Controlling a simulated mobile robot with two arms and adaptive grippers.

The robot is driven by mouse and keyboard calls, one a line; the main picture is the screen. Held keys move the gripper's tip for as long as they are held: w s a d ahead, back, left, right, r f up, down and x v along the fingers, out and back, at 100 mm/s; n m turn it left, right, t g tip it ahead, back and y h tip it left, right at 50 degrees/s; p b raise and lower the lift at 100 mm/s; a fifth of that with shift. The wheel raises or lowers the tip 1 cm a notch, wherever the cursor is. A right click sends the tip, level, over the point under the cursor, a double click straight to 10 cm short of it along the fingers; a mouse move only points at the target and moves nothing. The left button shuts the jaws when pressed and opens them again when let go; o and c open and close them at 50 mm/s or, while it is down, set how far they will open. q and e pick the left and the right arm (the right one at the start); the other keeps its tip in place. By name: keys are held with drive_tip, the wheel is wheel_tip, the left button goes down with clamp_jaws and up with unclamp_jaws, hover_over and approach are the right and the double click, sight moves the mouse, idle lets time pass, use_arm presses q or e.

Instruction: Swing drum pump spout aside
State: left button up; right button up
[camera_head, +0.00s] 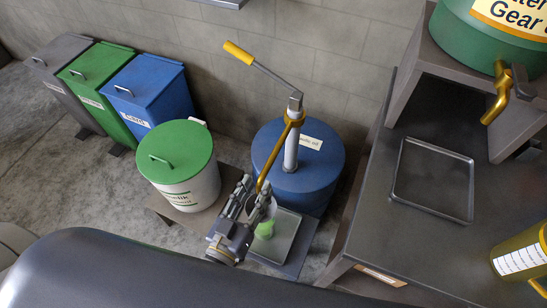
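The drum pump stands upright on a blue drum (270,150), with a grey column (291,150) and a long crank handle with a yellow grip (238,53). Its golden spout (277,152) curves from the column's collar down toward the lower left. My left gripper (259,188) is at the spout's lower end. Its two fingers stand apart, with the spout end between them as seen from here. I cannot tell whether either finger touches it. My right gripper is not in view.
A grey tray (285,246) with a green patch (265,229) lies below the gripper. A white drum with a green lid (176,147) stands left. The workbench (400,251) at right holds an empty tray (400,187). Bins stand along the wall.

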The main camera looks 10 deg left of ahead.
sight(269, 163)
use_arm(q)
drive_tip(key=x, duration=0.4)
drive_tip(key=shift+w+r+p, duration=0.15)
drive_tip(key=shift+w+p, duration=0.15)
drive_tip(key=shift+p, duration=0.1)
drive_tip(key=x, duration=0.3)
drive_tip(key=shift+w, duration=0.3)
drive_tip(key=shift+w+d+p, duration=0.15)
drive_tip(key=shift+w+p, duration=0.15)
drive_tip(key=shift+w, duration=0.2)
drive_tip(key=shift+w+f, duration=0.15)
drive_tip(key=shift+f, duration=0.05)
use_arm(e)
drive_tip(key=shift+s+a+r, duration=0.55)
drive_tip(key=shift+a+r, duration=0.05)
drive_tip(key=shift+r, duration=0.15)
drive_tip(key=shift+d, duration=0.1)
use_arm(q)
clamp_jaws()
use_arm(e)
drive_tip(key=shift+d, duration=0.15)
